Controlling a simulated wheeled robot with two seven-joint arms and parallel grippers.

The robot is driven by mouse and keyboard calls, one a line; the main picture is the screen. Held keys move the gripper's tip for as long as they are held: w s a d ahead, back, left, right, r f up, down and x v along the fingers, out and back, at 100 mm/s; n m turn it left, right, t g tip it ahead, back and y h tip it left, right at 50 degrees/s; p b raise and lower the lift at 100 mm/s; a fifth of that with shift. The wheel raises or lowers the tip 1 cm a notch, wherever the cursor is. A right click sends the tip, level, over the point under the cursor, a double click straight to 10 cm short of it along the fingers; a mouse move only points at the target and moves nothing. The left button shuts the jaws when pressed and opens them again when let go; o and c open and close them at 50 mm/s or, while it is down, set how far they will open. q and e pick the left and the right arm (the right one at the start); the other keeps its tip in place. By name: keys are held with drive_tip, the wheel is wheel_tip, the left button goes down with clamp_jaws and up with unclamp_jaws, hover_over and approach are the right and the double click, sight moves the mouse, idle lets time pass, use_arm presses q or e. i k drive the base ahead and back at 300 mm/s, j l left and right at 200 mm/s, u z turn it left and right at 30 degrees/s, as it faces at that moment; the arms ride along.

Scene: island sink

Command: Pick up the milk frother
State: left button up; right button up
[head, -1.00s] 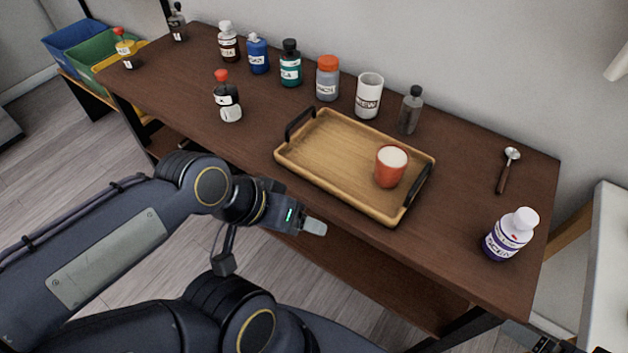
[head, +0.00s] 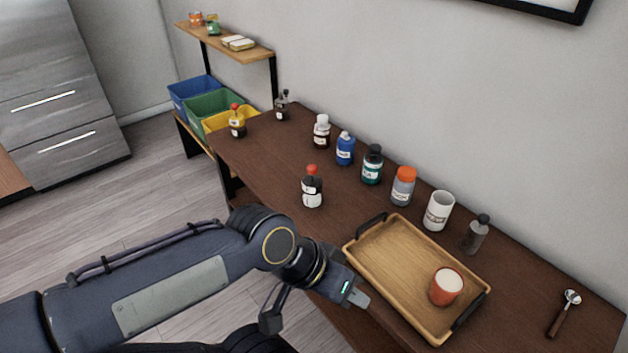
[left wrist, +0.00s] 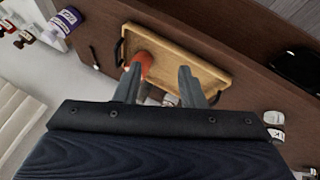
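No object here is clearly recognisable as a milk frother. The nearest in shape is a metal-headed, wooden-handled utensil (head: 564,313), which looks like a scoop, lying at the right end of the brown table. It also shows in the left wrist view (left wrist: 95,58). My left gripper (head: 358,298) is at the table's front edge, beside the near left side of the wooden tray (head: 386,286), far from the utensil. In the left wrist view its two fingers (left wrist: 160,82) stand apart with nothing held. My right gripper is out of view.
An orange-red cup (head: 446,287) stands in the tray. Several bottles line the table's back, with a white mug (head: 438,210) and a grey bottle (head: 475,234) behind the tray. A red-capped bottle (head: 312,187) stands nearer the front. Coloured bins (head: 213,112) are beyond the far-left end.

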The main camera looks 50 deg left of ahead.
sight(312, 191)
drive_tip(key=u, duration=1.6)
drive_tip(key=i+j, duration=0.65)
drive_tip(key=j, duration=0.15)
